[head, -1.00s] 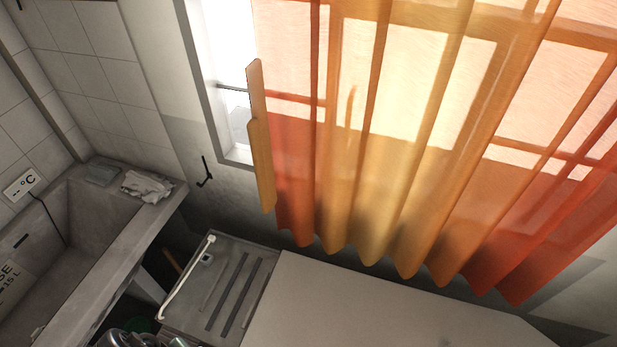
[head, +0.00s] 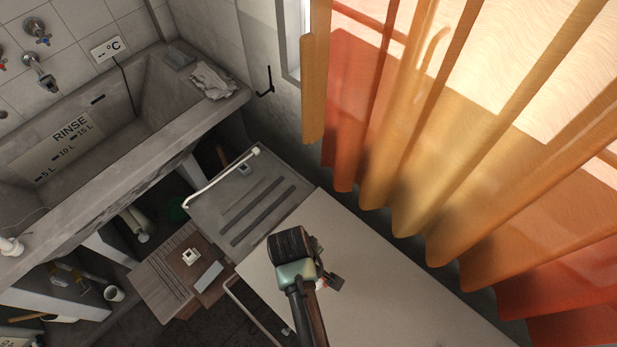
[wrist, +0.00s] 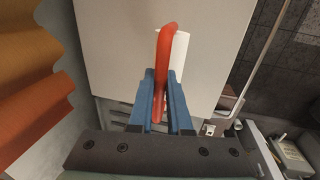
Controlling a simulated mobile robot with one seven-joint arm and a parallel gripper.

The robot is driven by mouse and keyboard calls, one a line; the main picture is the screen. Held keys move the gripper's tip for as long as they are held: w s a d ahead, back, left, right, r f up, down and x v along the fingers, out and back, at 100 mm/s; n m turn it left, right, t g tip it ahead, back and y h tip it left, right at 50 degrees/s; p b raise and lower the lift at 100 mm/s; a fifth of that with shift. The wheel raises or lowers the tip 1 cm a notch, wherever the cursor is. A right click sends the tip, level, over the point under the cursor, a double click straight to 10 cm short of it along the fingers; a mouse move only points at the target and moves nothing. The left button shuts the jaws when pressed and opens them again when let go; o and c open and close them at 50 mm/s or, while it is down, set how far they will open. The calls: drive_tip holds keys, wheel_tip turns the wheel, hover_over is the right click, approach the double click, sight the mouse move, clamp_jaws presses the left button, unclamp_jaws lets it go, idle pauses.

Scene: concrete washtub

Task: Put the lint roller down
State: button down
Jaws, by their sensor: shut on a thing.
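In the wrist view my gripper (wrist: 162,82) has its blue fingers closed on the red handle (wrist: 166,42) of the lint roller. The roller's white roll (wrist: 181,50) shows partly behind the handle and fingers. The pale flat top (wrist: 115,40) lies beneath them; I cannot tell how high the roller is above it. In the head view my arm reaches over the left part of this pale top (head: 385,290). There the fingers and lint roller are mostly hidden by my wrist.
A grey ribbed drainer (head: 215,215) with a white rail adjoins the pale top. The concrete washtub (head: 150,150) is at left, with a crumpled cloth (head: 213,82) on its corner. Orange curtains (head: 400,150) hang along the far side. The pale top's right part looks clear.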

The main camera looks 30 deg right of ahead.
drive_tip(key=shift+f, duration=2.45)
drive_tip(key=shift+f+b, duration=0.25)
drive_tip(key=shift+b, duration=0.1)
drive_tip(key=c, duration=0.9)
unclamp_jaws()
drive_tip(key=shift+o, duration=0.2)
drive_tip(key=shift+r, duration=0.15)
